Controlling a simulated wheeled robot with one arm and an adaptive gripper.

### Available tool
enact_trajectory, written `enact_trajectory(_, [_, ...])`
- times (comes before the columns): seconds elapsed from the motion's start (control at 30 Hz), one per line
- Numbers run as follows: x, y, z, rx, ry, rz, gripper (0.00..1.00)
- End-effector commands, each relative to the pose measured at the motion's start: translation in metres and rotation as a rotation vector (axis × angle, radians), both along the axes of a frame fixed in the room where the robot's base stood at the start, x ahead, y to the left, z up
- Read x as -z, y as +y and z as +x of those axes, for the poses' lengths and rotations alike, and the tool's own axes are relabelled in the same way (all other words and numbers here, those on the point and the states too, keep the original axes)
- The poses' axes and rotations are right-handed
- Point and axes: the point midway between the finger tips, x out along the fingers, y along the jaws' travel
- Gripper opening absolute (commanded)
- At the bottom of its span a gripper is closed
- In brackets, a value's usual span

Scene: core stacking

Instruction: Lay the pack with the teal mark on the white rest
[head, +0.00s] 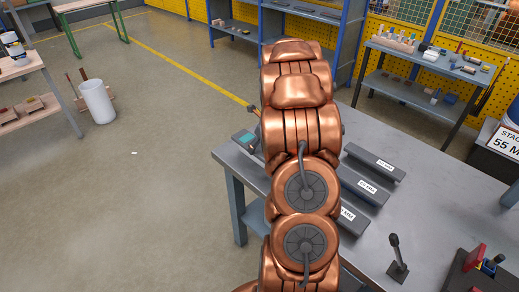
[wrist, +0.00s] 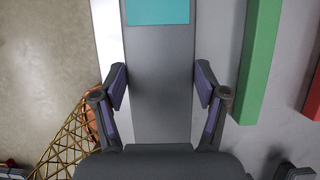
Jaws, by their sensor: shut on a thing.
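My gripper (wrist: 160,90) is shut on a long grey pack (wrist: 160,60), with one purple-padded finger on each long side. The teal mark (wrist: 158,10) is on the pack's top face, at the top edge of the wrist view. A white strip (wrist: 107,40) runs along the pack's left side; I cannot tell whether it is the white rest or whether the pack touches it. In the head view the teal-marked end of the pack (head: 245,138) shows at the table's left edge. My copper arm hides the gripper and most of the pack there.
A green bar (wrist: 258,60) lies to the right of the pack, with a red bar (wrist: 313,95) beyond it. Grey labelled blocks (head: 372,162) lie on the grey table (head: 425,205) right of my arm. A small black lever (head: 397,260) stands nearer. Open floor lies left.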

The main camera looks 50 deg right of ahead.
Motion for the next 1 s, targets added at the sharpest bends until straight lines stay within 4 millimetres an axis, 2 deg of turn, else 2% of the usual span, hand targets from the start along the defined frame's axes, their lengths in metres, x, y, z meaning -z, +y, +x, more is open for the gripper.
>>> enact_trajectory(0.23, [0.024,0.001,0.000,0.000,0.000,0.002,0.03])
enact_trajectory(0.63, [0.028,0.000,0.000,0.000,0.000,-0.001,0.03])
enact_trajectory(0.67, [0.029,0.000,0.000,-0.001,0.000,-0.001,0.74])
enact_trajectory(0.87, [0.029,0.000,0.000,0.000,0.000,-0.001,0.95])
enact_trajectory(1.0, [0.029,0.000,0.000,0.000,0.000,-0.001,0.98])
